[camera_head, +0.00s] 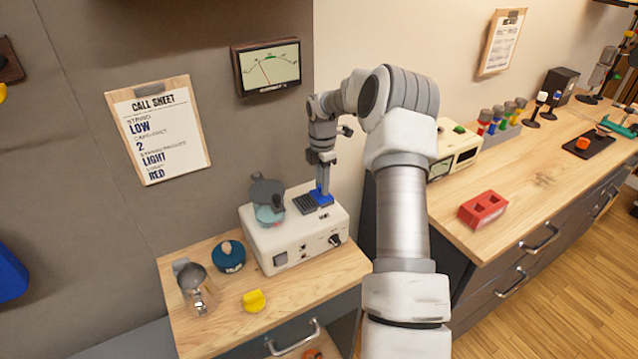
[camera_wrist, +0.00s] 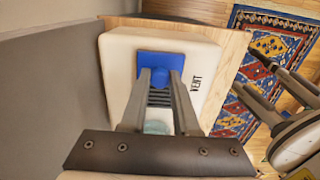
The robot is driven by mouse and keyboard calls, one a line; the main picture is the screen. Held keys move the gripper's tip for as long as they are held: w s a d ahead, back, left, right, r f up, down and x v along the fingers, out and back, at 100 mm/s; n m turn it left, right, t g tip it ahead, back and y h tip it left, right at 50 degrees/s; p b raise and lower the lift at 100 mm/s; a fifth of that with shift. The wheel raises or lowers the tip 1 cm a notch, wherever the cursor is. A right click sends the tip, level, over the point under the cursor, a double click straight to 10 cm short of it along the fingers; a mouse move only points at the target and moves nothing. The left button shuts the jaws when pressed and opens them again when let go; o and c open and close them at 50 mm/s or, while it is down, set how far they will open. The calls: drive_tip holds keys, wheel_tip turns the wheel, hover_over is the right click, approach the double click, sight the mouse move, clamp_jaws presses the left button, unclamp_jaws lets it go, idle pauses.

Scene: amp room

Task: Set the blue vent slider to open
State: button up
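The blue vent slider (camera_head: 322,198) is a flat blue plate with a round knob, on top of a white amp box (camera_head: 300,237). A dark slatted grille (camera_head: 304,204) shows beside it. In the wrist view the slider (camera_wrist: 153,59) lies beyond the uncovered slats (camera_wrist: 159,97), with a "VENT" label (camera_wrist: 196,85) to the right. My gripper (camera_head: 321,190) points down at the slider. In the wrist view my gripper's fingertips (camera_wrist: 161,74) stand either side of the knob, very close to it. I cannot tell whether they press on it.
A grey and teal object (camera_head: 268,200) stands on the box, left of the grille. A blue round pot (camera_head: 228,256), a metal jug (camera_head: 195,285) and a yellow piece (camera_head: 254,300) are on the wooden top. The right counter holds a red block (camera_head: 483,210).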

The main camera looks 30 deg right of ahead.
drive_tip(key=o, duration=0.4)
drive_tip(key=shift+d, duration=0.2)
wheel_tip(320, 180, up, 18)
drive_tip(key=shift+f, duration=0.25)
idle(0.4)
